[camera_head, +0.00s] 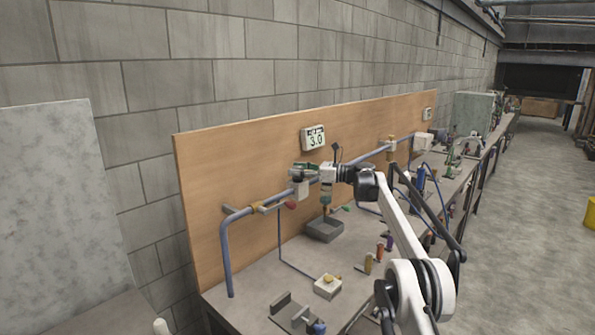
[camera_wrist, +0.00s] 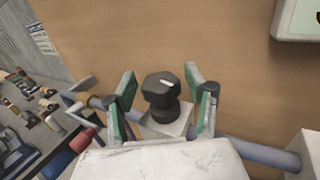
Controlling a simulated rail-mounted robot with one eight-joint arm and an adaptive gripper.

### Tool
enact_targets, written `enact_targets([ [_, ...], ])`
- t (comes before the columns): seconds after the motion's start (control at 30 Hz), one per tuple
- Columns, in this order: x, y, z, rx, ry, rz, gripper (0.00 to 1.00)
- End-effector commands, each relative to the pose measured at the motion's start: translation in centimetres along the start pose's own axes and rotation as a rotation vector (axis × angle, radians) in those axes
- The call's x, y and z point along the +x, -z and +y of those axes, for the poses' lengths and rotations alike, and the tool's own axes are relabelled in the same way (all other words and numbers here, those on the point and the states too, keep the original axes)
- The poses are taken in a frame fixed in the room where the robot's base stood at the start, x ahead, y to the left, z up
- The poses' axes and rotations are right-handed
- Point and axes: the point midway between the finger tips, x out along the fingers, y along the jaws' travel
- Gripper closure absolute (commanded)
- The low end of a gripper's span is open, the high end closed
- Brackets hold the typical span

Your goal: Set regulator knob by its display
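The regulator knob (camera_wrist: 161,92) is black and faceted with a white mark on top; it sits on a pale square body (camera_wrist: 165,127) in the wrist view. My gripper (camera_wrist: 164,93) has its green-padded fingers on either side of the knob, with a visible gap on both sides. In the head view my gripper (camera_head: 303,172) is at the pipe in front of the board, and I cannot make out the knob there. The display (camera_head: 314,138) on the board above reads 3.0. Part of a pale-framed box (camera_wrist: 305,18) shows at the upper right of the wrist view.
A blue pipe (camera_head: 228,262) runs along the wooden board (camera_head: 240,165). A red handle (camera_wrist: 82,141) is left of my gripper in the wrist view. Below are a grey tray (camera_head: 325,231) and a white box with a yellow button (camera_head: 328,287).

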Motion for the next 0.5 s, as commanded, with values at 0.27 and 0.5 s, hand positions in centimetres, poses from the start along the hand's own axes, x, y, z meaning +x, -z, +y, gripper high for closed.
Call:
enact_targets([
  [0.27, -0.1, 0.1, 0.0, 0.000, 0.000, 0.001, 0.49],
  [0.5, -1.7, 0.0, -0.1, 0.000, 0.000, 0.001, 0.49],
])
